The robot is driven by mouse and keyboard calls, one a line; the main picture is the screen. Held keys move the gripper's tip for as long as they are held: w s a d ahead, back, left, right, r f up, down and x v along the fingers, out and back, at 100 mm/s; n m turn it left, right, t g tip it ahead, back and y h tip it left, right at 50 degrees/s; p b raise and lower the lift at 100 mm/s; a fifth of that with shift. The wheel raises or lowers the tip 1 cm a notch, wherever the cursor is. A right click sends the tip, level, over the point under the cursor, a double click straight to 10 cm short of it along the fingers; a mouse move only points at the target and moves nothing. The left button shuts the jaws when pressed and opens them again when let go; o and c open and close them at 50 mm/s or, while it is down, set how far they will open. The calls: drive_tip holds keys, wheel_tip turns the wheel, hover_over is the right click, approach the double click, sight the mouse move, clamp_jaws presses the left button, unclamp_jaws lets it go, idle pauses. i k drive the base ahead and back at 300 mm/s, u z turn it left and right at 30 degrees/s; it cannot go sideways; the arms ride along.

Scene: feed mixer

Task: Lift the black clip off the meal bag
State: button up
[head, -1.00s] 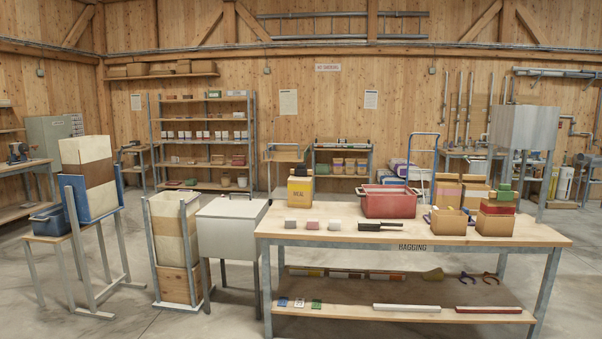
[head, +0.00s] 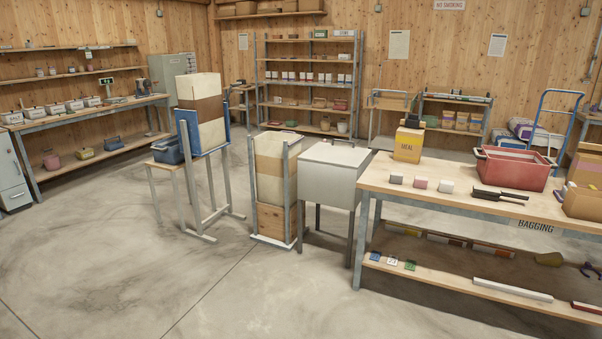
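The meal bag (head: 408,145) is a yellow bag with MEAL lettered on its front. It stands upright at the back left corner of the bagging table. The black clip (head: 411,122) sits across the top of the bag. It is small at this distance, and its exact grip on the bag cannot be told. My gripper is not in view.
The bagging table (head: 465,193) also holds several small blocks, a black-handled tool (head: 499,195) and a red tub (head: 516,168). A grey bin (head: 333,174) on legs stands against its left end. A tall sack in a frame (head: 270,180) is further left. The concrete floor in front is clear.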

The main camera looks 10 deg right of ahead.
sight(413, 122)
drive_tip(key=z, duration=0.35)
drive_tip(key=i, duration=0.85)
drive_tip(key=z, duration=0.45)
drive_tip(key=i, duration=1.55)
drive_tip(key=u, duration=0.4)
drive_tip(key=i, duration=0.7)
drive_tip(key=u, duration=1)
drive_tip(key=i, duration=0.8)
drive_tip(key=u, duration=0.45)
